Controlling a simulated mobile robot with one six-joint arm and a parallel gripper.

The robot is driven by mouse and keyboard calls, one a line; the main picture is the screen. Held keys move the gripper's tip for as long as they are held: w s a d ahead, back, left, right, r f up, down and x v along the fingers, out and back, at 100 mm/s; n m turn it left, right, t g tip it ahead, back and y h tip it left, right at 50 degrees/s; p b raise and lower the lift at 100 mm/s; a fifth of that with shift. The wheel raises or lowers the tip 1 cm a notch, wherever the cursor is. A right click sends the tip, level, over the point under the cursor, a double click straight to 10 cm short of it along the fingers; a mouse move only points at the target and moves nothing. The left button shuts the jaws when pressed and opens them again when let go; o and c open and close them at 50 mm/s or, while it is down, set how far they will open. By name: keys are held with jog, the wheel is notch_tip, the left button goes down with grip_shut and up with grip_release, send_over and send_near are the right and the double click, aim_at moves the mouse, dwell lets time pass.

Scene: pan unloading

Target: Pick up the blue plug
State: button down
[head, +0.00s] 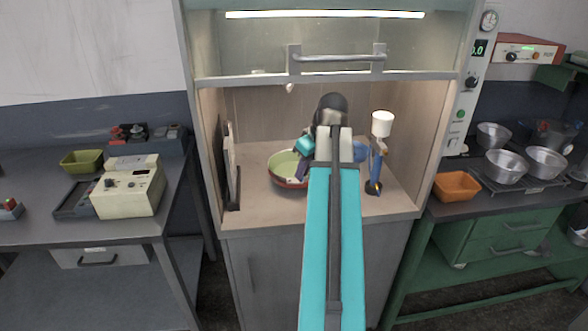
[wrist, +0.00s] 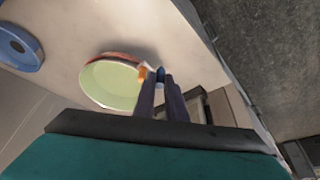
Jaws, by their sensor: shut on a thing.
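The blue plug (wrist: 161,74) shows in the wrist view as a small blue piece between the tips of my gripper (wrist: 160,78). My gripper is shut on it, and the fingers hide most of it. A round pan (wrist: 110,82) with a pale green inside and a reddish rim lies just beyond the fingertips. A small orange and white piece (wrist: 143,73) shows beside the plug at the pan's edge; I cannot tell whether they touch. In the head view my gripper (head: 301,177) is at the right side of the pan (head: 284,163), and the plug cannot be made out.
The pan sits on the fume hood's worktop (head: 255,204). A blue stand with a white cup (head: 382,124) stands to the right. A blue round item (head: 360,152) lies behind my arm. The raised sash (head: 335,79) hangs above. Side benches hold metal bowls, an orange tray (head: 457,186) and instruments.

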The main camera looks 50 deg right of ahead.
jog(key=s+a+b, duration=0.1)
jog(key=s, duration=0.8)
jog(key=shift+s+a+r+b, duration=0.35)
jog(key=shift+s+a+r, duration=0.05)
jog(key=shift+r, duration=0.05)
